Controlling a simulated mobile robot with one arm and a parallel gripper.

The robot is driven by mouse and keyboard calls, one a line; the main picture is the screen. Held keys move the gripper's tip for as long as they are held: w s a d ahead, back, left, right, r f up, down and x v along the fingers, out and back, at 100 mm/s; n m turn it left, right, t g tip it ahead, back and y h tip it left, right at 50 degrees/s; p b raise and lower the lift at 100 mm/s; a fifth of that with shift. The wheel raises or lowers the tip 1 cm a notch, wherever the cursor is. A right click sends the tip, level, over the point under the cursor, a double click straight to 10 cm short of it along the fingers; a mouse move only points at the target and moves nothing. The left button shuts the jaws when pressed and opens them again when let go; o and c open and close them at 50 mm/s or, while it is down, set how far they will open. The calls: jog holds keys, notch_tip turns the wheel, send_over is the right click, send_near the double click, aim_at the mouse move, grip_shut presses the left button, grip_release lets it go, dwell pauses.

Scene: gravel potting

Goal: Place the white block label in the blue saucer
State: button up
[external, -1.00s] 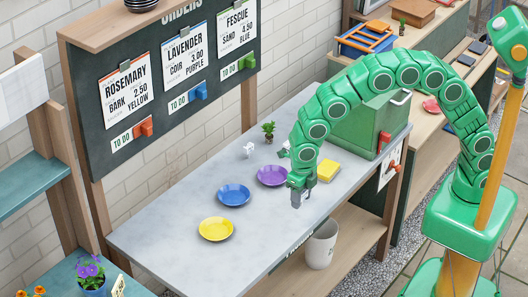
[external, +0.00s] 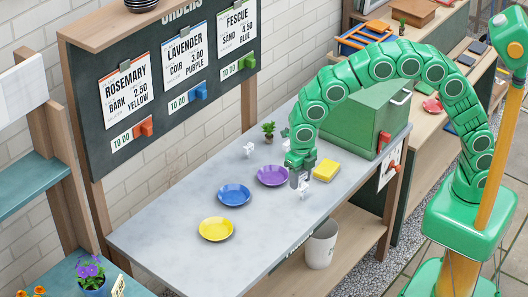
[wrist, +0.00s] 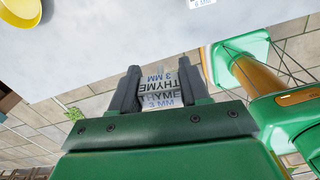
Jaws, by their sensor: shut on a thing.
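My gripper (external: 301,187) is shut on a white block label (wrist: 158,90) printed "THYME 3 MM", which shows between the two dark fingers in the wrist view. In the external view the white block (external: 305,187) is at the fingertips, close to the front edge of the grey table; the gap to the tabletop is hard to tell. The blue saucer (external: 234,195) lies flat on the table, left of my gripper, and looks empty. It stands between a purple saucer (external: 272,175) and a yellow saucer (external: 216,229). A second small white block (external: 249,149) stands farther back.
A small potted plant (external: 268,130) stands at the back. A white bin (external: 321,245) is below the table. The tabletop around the saucers is clear.

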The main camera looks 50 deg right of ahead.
jog(key=w+d+m, duration=0.2)
jog(key=w+m, duration=0.1)
jog(key=w, duration=0.7)
send_over(233, 197)
jog(key=shift+s+d+f, duration=0.1)
jog(key=shift+s+f, duration=0.1)
jog(key=shift+f, duration=2)
jog(key=shift+s+d+f, duration=0.1)
jog(key=shift+s+f, duration=0.05)
jog(key=shift+f, duration=2.05)
jog(key=shift+a+f, duration=0.1)
jog(key=shift+w+a+f, duration=0.15)
jog(key=shift+w+f, duration=0.1)
jog(key=shift+f, duration=1.6)
jog(key=shift+f, duration=0.1)
jog(key=o, duration=0.7)
